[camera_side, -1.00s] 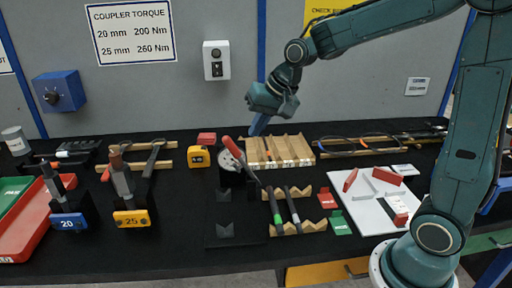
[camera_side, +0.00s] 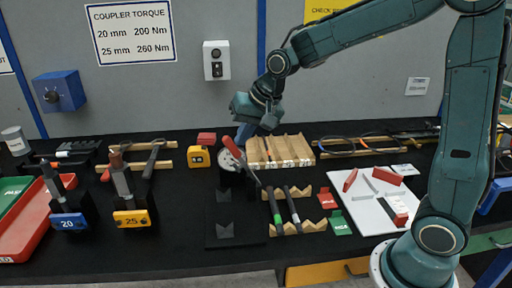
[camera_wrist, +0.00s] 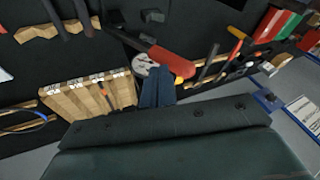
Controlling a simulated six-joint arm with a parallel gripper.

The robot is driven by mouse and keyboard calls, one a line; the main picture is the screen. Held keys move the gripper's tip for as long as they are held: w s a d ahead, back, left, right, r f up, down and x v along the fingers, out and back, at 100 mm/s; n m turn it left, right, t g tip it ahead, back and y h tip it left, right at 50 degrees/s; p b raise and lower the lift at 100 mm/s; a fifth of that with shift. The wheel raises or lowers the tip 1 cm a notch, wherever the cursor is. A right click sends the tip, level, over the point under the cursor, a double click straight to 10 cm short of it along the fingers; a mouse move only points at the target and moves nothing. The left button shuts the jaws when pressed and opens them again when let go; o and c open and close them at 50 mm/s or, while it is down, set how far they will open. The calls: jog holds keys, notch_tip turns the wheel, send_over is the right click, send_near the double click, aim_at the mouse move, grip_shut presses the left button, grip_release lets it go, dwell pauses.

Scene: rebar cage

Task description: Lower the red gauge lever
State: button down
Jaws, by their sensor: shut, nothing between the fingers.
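The red gauge lever (camera_side: 232,147) slants up to the left from the gauge with its round pale dial (camera_side: 231,160), near the middle of the bench. In the wrist view the red lever (camera_wrist: 171,60) lies just ahead of my fingers, with the dial (camera_wrist: 143,64) beside it. My gripper (camera_side: 243,137) is shut and empty, pointing down close behind and to the right of the lever. In the wrist view my blue fingertips (camera_wrist: 157,76) are together near the dial and lever; I cannot tell whether they touch.
A wooden slotted rack (camera_side: 279,150) stands right of the gauge. A yellow tape measure (camera_side: 199,157) and a red block (camera_side: 206,138) sit to its left. Bars lie on wooden V-blocks (camera_side: 313,227) in front. A white board (camera_side: 376,208) lies at right.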

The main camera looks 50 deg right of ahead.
jog(key=shift+w+a, duration=0.1)
jog(key=shift+w+a+f+g+h, duration=0.25)
jog(key=shift+w+a+g+h, duration=0.3)
jog(key=shift+w+a, duration=0.2)
jog(key=w+a+f+g+h, duration=0.3)
jog(key=w+a+f, duration=0.4)
jog(key=f, duration=0.1)
jog(key=shift+w+a+f+n, duration=0.15)
jog(key=shift+n, duration=0.25)
dwell(0.6)
jog(key=v, duration=1.3)
jog(key=shift+r, duration=0.35)
